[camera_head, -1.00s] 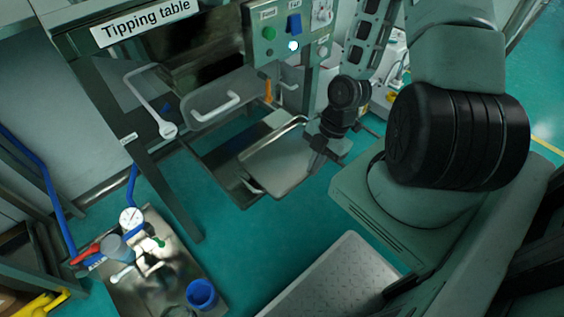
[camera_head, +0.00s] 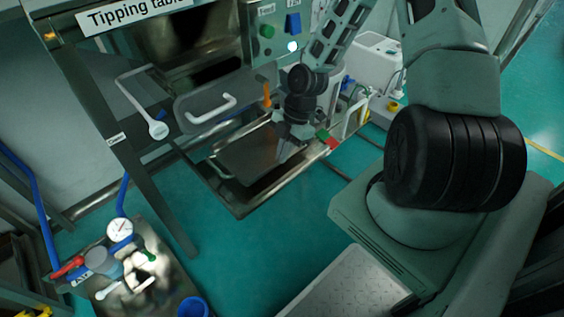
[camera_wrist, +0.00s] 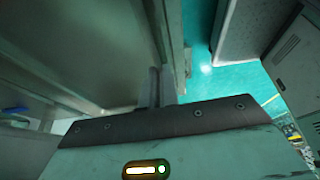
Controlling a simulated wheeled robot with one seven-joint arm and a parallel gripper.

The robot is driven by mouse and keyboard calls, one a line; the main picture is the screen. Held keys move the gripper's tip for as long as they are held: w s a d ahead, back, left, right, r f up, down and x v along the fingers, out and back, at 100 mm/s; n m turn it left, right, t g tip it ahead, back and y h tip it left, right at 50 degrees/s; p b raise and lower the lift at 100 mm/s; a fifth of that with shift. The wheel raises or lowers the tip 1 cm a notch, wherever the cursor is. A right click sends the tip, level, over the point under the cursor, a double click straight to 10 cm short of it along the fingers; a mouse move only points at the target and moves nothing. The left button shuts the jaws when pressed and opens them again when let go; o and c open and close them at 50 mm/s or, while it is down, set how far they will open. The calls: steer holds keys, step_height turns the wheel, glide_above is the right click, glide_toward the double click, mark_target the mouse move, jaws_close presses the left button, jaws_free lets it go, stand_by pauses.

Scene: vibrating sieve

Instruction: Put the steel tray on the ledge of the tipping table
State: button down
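The steel tray (camera_head: 245,160) is a flat, dark-shaded plate in the head view. It lies over the ledge (camera_head: 243,209) of the tipping table, inside the outline of its metal rim. I cannot tell whether it rests on the ledge or hangs just above it. My gripper (camera_head: 285,146) is at the tray's right side, pointing down, and appears shut on its edge. In the wrist view, the fingers (camera_wrist: 157,88) are close together against a large grey surface that looks like the tray (camera_wrist: 90,45). The fingertips are partly hidden.
A grey flap with a white handle (camera_head: 212,108) and a white lever (camera_head: 145,105) are just above the ledge. A control panel (camera_head: 280,28) stands behind my arm. A steel worktop with a gauge and a blue cup (camera_head: 192,307) is at lower left. Green floor between is clear.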

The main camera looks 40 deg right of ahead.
step_height(320, 180, down, 4)
steer(key=shift+r+b, duration=0.25)
steer(key=shift+b, duration=0.45)
steer(key=shift+w+f, duration=0.1)
steer(key=shift+w, duration=0.1)
steer(key=c, duration=1.7)
jaws_free()
